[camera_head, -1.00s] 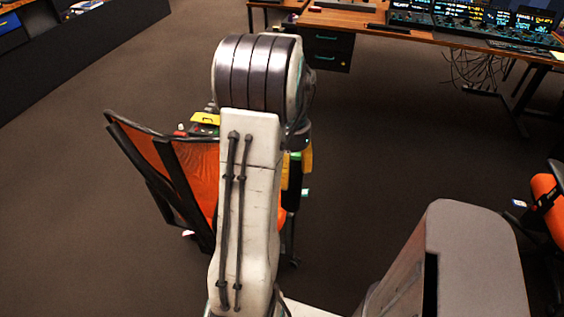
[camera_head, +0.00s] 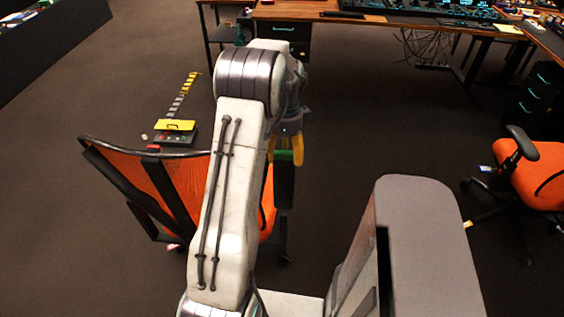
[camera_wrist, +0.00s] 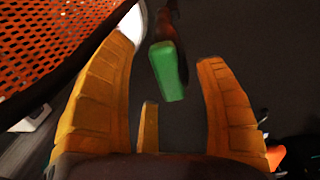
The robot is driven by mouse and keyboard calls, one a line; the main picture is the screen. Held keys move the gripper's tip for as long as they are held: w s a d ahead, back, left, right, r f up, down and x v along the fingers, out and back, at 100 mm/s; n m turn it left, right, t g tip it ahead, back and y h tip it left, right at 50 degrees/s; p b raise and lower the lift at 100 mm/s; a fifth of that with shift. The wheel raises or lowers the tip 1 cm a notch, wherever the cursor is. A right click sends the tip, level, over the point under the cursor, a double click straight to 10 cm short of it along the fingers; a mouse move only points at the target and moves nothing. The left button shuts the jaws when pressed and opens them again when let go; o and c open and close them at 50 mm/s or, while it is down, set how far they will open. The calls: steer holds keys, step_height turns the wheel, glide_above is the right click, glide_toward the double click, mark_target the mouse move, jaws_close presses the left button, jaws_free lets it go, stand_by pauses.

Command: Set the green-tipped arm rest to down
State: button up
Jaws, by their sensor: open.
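The office chair (camera_head: 160,185) with an orange mesh back stands left of my arm. Its arm rest (camera_head: 284,185) is dark with a green tip (camera_head: 285,155), seen just right of my arm. In the wrist view the green tip (camera_wrist: 169,72) lies ahead, between the fingers' directions, with the dark arm rest running behind it. My gripper (camera_head: 285,150) has yellow fingers and is open, just over the green tip in the head view. In the wrist view my gripper (camera_wrist: 166,55) holds nothing. Contact with the tip cannot be told. My arm hides part of the chair.
A device with a yellow case (camera_head: 176,126) lies on the floor beyond the chair. A desk (camera_head: 330,20) with drawers and panels stands at the back. Another orange chair (camera_head: 540,180) is at the right. Open carpet lies between.

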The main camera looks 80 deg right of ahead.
mark_target(284, 166)
steer(key=shift+a+f+p, duration=0.2)
steer(key=shift+f+p, duration=1.3)
steer(key=shift+f, duration=0.7)
steer(key=shift+o, duration=0.2)
